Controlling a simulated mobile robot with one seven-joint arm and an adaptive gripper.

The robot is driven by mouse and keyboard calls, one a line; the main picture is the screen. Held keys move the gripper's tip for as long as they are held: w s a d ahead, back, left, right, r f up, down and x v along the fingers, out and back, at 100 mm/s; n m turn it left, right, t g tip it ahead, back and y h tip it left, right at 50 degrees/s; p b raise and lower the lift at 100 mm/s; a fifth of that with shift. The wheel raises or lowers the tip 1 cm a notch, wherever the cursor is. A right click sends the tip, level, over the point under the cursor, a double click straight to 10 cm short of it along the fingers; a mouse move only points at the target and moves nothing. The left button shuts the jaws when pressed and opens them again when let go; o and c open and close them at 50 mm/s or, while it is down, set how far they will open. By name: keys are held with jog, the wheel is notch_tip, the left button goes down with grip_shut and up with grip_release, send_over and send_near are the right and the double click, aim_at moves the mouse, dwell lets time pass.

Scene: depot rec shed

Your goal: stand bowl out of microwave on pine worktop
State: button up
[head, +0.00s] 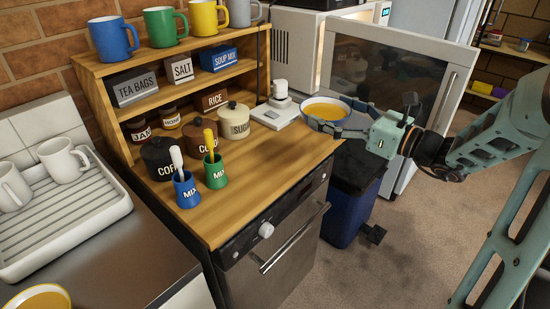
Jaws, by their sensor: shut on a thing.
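The bowl (325,108), white inside with a blue rim and orange-yellow contents, looks level at the far right corner of the pine worktop (268,172). My gripper (336,117) comes from the right and is shut on the bowl, its fingers at the near and right sides of the rim. I cannot tell whether the bowl's base touches the wood or hangs just above or beyond the edge. The microwave (298,38) stands behind, its dark-glass door (385,85) swung open to the right. Its inside is mostly hidden.
A white scale-like device (280,108) sits close left of the bowl. The worktop's front right is bare. A blue bin (345,205) stands below its right edge.

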jog(key=w+a+f+b, duration=0.1)
jog(key=a+f, duration=0.2)
jog(key=a, duration=0.1)
jog(key=a+f+b, duration=0.1)
jog(key=a+f, duration=0.2)
jog(key=a, duration=0.1)
jog(key=w+a+f+b, duration=0.1)
jog(key=a+f, duration=0.1)
jog(key=a, duration=0.2)
jog(key=shift+w+f, duration=0.3)
jog(key=shift+f, duration=0.1)
jog(key=shift+a+f+b, duration=0.15)
jog(key=shift+f+b, duration=0.15)
jog(key=shift+f, duration=0.6)
jog(key=shift+a+f+b, duration=0.15)
jog(key=shift+f+b, duration=0.1)
jog(key=shift+f, duration=0.65)
jog(key=shift+f, duration=0.2)
jog(key=o, duration=1.8)
jog(key=shift+r, duration=0.2)
jog(key=p+v, duration=0.1)
jog(key=v, duration=1.1)
